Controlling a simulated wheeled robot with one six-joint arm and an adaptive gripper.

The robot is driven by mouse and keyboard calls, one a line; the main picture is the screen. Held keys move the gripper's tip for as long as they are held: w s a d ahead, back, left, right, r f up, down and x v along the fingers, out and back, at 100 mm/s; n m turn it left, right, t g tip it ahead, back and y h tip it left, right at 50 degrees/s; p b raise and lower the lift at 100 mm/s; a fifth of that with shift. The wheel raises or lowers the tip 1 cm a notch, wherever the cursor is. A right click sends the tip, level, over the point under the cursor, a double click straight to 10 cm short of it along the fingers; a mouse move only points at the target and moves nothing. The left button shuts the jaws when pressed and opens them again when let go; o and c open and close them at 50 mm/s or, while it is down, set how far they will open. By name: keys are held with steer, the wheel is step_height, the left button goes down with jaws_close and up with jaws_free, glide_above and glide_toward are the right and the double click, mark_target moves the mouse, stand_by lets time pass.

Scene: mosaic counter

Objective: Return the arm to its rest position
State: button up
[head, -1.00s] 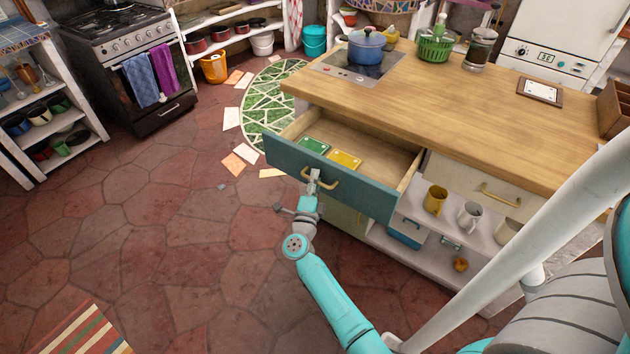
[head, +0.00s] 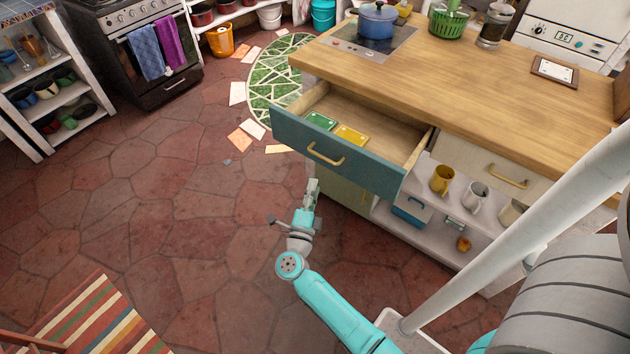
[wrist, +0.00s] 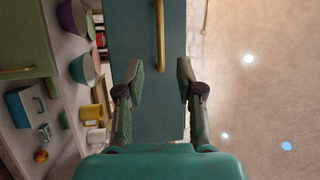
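My gripper (head: 312,187) is in front of the counter, a little below and apart from the teal drawer front (head: 335,160). In the wrist view my gripper (wrist: 160,80) has its two fingers spread with nothing between them. The drawer's brass handle (head: 325,154) is free, and it also shows beyond the fingers in the wrist view (wrist: 160,35). The drawer stands open, with a green item (head: 321,121) and a yellow item (head: 350,135) lying inside. My arm reaches forward from the lower right of the head view.
The wooden countertop (head: 450,85) overhangs the drawer, with a blue pot (head: 377,22) on the cooktop. Mugs stand on the open shelf (head: 464,245) at right. A striped rug (head: 95,320) lies at lower left. The tiled floor (head: 180,240) left of my arm is clear.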

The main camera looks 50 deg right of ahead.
steer(key=shift+s+a, duration=0.1)
steer(key=shift+s, duration=0.05)
stand_by(0.5)
steer(key=s+a+r+n+t+y, duration=0.2)
steer(key=s+a+n+y, duration=0.4)
steer(key=s+n, duration=0.4)
steer(key=s+a+r+n+t+y, duration=0.2)
steer(key=s+a+r+n+y, duration=0.3)
steer(key=s+a+n, duration=0.4)
steer(key=s+a+r+n+t+y, duration=0.1)
steer(key=s+a+r+n+y, duration=0.2)
steer(key=s+a+n+y, duration=0.3)
steer(key=s+a+n, duration=0.1)
steer(key=s+n, duration=0.3)
steer(key=s, duration=0.3)
steer(key=shift+s+a+r+n+t+y, duration=0.35)
steer(key=shift+a+n+t+y, duration=0.05)
